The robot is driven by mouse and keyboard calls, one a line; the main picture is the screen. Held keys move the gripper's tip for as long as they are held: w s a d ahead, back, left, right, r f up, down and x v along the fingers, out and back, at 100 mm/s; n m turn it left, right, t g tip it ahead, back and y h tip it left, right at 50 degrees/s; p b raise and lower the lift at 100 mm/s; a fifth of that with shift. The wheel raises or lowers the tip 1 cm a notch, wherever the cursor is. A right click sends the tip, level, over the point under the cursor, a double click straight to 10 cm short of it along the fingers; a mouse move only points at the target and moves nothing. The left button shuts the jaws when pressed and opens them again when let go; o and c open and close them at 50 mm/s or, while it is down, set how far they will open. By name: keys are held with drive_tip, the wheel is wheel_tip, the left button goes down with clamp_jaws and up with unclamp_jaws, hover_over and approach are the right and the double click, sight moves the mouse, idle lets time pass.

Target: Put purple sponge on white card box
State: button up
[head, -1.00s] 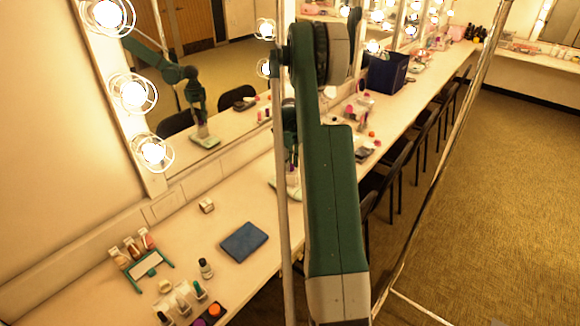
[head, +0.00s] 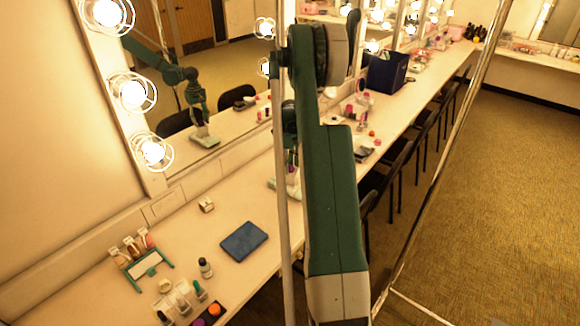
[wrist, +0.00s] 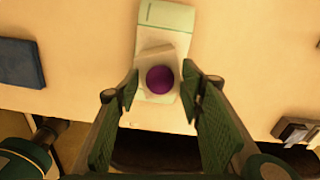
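The purple sponge (wrist: 160,79) is round and shows in the wrist view over the white card box (wrist: 157,55). It appears to rest on the box's top, though the contact is hidden from above. The box stands on a pale green flat case (wrist: 167,15). My gripper (wrist: 159,86) is open, its two fingers on either side of the sponge with a visible gap at each side. In the head view my arm and the pole hide most of this spot; the white box (head: 293,178) shows only partly.
A blue flat case (head: 244,241) lies left of the box, with small bottles (head: 205,267) and a green rack (head: 148,265) nearer. The mirror stands behind the counter. A dark blue bin (head: 387,72) stands farther along. Chairs line the counter's front edge.

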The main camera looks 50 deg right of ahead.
sight(290, 166)
drive_tip(key=shift+r, duration=0.15)
wheel_tip(290, 166, up, 12)
idle(0.7)
idle(0.5)
drive_tip(key=w+a+r+n+t, duration=0.1)
drive_tip(key=a+r+n, duration=0.4)
drive_tip(key=a, duration=0.4)
drive_tip(key=w+a+r+n, duration=0.1)
drive_tip(key=a+r+n, duration=0.2)
drive_tip(key=a+r, duration=0.6)
drive_tip(key=s+a+r+n+t+h, duration=0.1)
drive_tip(key=s+a+r+n, duration=0.2)
drive_tip(key=a, duration=0.7)
drive_tip(key=s+a+r+n+t, duration=0.1)
drive_tip(key=a+r+n, duration=0.35)
drive_tip(key=a, duration=0.55)
drive_tip(key=s+a+r+n+t, duration=0.1)
drive_tip(key=s+a+n, duration=0.4)
drive_tip(key=a, duration=0.3)
drive_tip(key=s+a+n+t, duration=0.1)
drive_tip(key=s+a+n, duration=0.4)
drive_tip(key=a, duration=0.4)
drive_tip(key=s+a+f+n+t+y, duration=0.1)
drive_tip(key=s+a+f+n, duration=0.3)
drive_tip(key=s+a+n, duration=0.5)
drive_tip(key=s+a+t, duration=0.1)
drive_tip(key=s+a, duration=0.1)
drive_tip(key=s, duration=0.1)
drive_tip(key=shift+s+f, duration=0.2)
